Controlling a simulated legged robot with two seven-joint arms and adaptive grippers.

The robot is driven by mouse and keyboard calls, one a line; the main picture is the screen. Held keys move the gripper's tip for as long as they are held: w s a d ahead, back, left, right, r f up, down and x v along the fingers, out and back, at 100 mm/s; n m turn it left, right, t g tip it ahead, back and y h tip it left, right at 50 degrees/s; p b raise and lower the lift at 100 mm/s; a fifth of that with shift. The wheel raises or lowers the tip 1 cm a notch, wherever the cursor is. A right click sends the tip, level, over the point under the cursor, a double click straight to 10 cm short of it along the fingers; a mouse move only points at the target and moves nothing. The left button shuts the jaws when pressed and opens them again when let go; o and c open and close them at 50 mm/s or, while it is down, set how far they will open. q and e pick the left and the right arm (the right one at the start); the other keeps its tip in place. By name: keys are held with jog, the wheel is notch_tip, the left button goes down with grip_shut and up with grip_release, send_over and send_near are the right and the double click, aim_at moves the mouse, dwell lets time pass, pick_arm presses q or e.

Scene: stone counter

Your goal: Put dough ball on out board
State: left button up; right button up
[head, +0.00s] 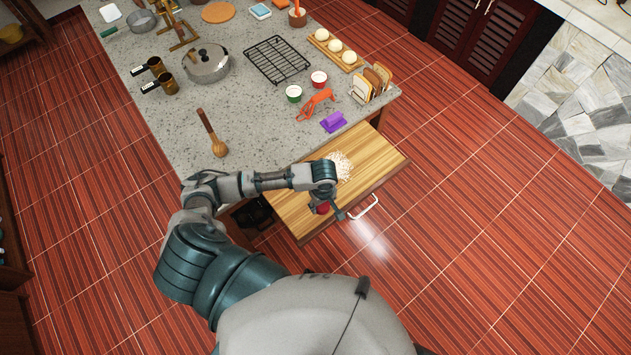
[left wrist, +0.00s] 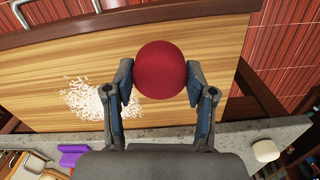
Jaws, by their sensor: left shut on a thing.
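The pulled-out wooden board (head: 290,212) extends from the counter's front, with a white handle (head: 363,207) on its edge. It also fills much of the left wrist view (left wrist: 215,40). My left gripper (head: 323,200) is over the board, shut on a dark red round thing (left wrist: 160,68). A little of its red shows below the gripper in the head view (head: 322,208). I cannot tell whether it touches the board. Three cream dough balls (head: 335,46) sit on a small wooden tray at the counter's far right. My right gripper is not in view.
White flour (head: 343,164) lies on the board beside the gripper. A purple scraper (head: 334,122), an orange tool (head: 316,104), two small bowls, a toast rack (head: 372,84) and a black cooling rack (head: 277,60) stand behind. A wooden spoon (head: 212,134) lies to the left.

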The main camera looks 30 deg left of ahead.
pick_arm(q)
jog(key=w+a, duration=0.4)
jog(key=w+a+f, duration=0.1)
jog(key=w+a, duration=0.1)
jog(key=a, duration=0.1)
jog(key=shift+f, duration=1.75)
jog(key=o, duration=1.2)
notch_tip(320, 180, up, 12)
jog(key=shift+r+p, duration=0.1)
jog(key=shift+p, duration=0.2)
